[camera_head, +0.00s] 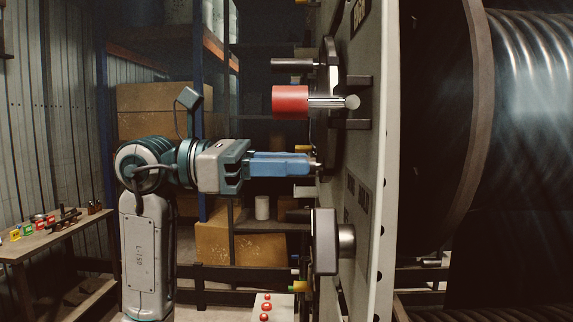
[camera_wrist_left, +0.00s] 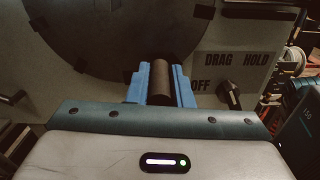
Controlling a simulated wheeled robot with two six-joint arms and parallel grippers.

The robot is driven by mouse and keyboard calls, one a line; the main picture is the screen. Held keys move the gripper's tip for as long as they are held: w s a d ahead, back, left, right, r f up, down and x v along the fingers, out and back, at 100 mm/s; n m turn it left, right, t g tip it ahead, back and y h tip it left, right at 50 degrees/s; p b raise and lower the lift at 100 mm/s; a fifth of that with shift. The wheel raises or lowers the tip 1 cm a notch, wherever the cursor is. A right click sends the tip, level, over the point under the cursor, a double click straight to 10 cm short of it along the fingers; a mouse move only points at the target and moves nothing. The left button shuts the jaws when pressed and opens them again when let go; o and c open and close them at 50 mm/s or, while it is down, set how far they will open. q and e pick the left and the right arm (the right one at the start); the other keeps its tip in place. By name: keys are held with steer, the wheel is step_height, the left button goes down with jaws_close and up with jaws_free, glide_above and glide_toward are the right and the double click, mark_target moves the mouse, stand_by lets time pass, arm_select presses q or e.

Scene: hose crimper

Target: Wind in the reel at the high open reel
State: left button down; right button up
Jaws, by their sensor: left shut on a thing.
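The open reel (camera_head: 475,120) stands at the right of the head view, a large drum wound with dark hose behind a grey panel (camera_head: 372,200). A dark round crank disc is mounted on the panel's near face; it fills the top of the left wrist view (camera_wrist_left: 110,45). My left gripper (camera_head: 312,165) reaches in from the left, its blue fingers level. In the left wrist view, the fingers (camera_wrist_left: 160,95) are shut on a dark cylindrical handle (camera_wrist_left: 160,80) at the disc's lower edge. The fingers hide this handle in the head view. My right gripper is out of view.
A red cylinder (camera_head: 290,102) on a metal rod and a dark peg (camera_head: 291,64) jut out above the gripper. A knob (camera_wrist_left: 229,96) sits by "DRAG", "HOLD" and "OFF" labels. A workbench (camera_head: 50,240) stands far left.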

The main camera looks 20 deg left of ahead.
arm_select(q)
steer(key=shift+r, duration=0.2)
stand_by(0.6)
steer(key=c, duration=1.4)
jaws_free()
steer(key=shift+s, duration=0.1)
steer(key=shift+c, duration=0.2)
steer(key=shift+o, duration=0.7)
steer(key=shift+s+d, duration=0.15)
steer(key=shift+s, duration=0.1)
steer(key=shift+w, duration=0.1)
steer(key=shift+a+f, duration=0.15)
steer(key=shift+a, duration=0.1)
steer(key=shift+a+b, duration=0.3)
steer(key=shift+b, duration=0.1)
steer(key=b+v, duration=0.4)
steer(key=v, duration=0.6)
steer(key=shift+s+r, duration=0.2)
steer(key=shift+r, duration=0.05)
steer(key=shift+d, duration=0.15)
